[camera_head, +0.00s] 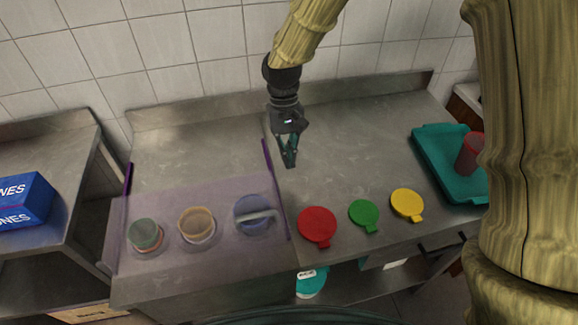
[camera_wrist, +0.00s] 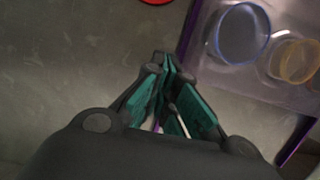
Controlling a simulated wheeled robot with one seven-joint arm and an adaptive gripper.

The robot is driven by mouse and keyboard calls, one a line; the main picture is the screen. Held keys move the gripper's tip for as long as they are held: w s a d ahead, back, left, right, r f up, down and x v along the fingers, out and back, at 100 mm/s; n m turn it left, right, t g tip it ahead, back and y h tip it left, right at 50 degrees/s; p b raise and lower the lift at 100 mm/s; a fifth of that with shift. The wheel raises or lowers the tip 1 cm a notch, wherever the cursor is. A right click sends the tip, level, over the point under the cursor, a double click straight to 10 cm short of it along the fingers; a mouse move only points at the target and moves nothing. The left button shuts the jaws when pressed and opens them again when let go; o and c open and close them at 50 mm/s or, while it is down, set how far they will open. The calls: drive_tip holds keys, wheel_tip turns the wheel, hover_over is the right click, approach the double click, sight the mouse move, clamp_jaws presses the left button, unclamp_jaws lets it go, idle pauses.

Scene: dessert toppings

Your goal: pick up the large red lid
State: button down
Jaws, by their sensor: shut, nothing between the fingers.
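The large red lid (camera_head: 317,224) lies flat on the metal counter, just right of the clear purple-edged case. It is round with a small tab toward the front. In the wrist view only an edge of the red lid (camera_wrist: 156,1) shows at the top. My gripper (camera_head: 290,163) is above the counter, behind the lid and apart from it. In the wrist view its teal fingertips (camera_wrist: 165,60) are together with nothing between them.
A green lid (camera_head: 363,213) and a yellow lid (camera_head: 407,203) lie right of the red one. The clear case (camera_head: 170,197) holds several round containers on the left. A teal tray (camera_head: 430,152) with a red cup (camera_head: 469,156) stands right. The counter behind the lids is clear.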

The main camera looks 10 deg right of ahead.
sight(305, 231)
drive_tip(key=s+f, duration=0.1)
drive_tip(key=s+p, duration=0.1)
drive_tip(key=s+f, duration=0.1)
drive_tip(key=s, duration=0.1)
drive_tip(key=shift+d+f, duration=0.3)
drive_tip(key=f, duration=0.2)
drive_tip(key=w+f+p, duration=0.1)
drive_tip(key=f, duration=0.2)
drive_tip(key=shift+f, duration=0.25)
drive_tip(key=s+p, duration=0.2)
drive_tip(key=s, duration=0.1)
drive_tip(key=shift+s, duration=0.25)
drive_tip(key=shift+s+f, duration=0.3)
drive_tip(key=shift+s, duration=0.3)
drive_tip(key=s, duration=0.8)
drive_tip(key=shift+d+p, duration=0.1)
drive_tip(key=shift+p, duration=0.3)
